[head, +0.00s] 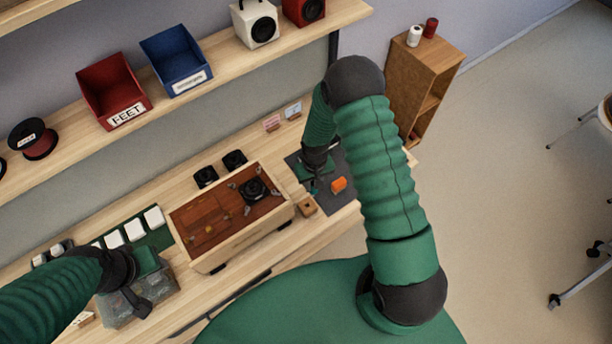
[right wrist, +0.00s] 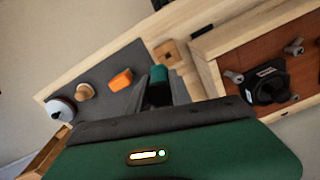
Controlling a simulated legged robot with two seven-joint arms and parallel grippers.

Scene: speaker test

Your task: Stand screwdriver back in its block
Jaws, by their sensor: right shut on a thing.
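The wooden block (head: 307,206) with a hole in its top sits beside the grey mat; it also shows in the right wrist view (right wrist: 169,55). My right gripper (head: 315,182) is low over the mat's left part, near the block. In the right wrist view its dark fingers (right wrist: 165,88) are shut on a teal handle (right wrist: 159,73), which looks like the screwdriver. Its shaft is hidden, so I cannot tell its tilt. The handle appears apart from the block's hole. My left gripper (head: 136,300) is over a clear bin at the lower left; its jaw opening is unclear.
The grey mat (head: 326,202) holds an orange piece (head: 338,184), a wooden knob (right wrist: 85,91) and a white round thing (right wrist: 60,109). A wooden cabinet (head: 245,233) with a reddish panel and black driver (head: 253,189) stands left of the block. A shelf (head: 170,100) runs behind.

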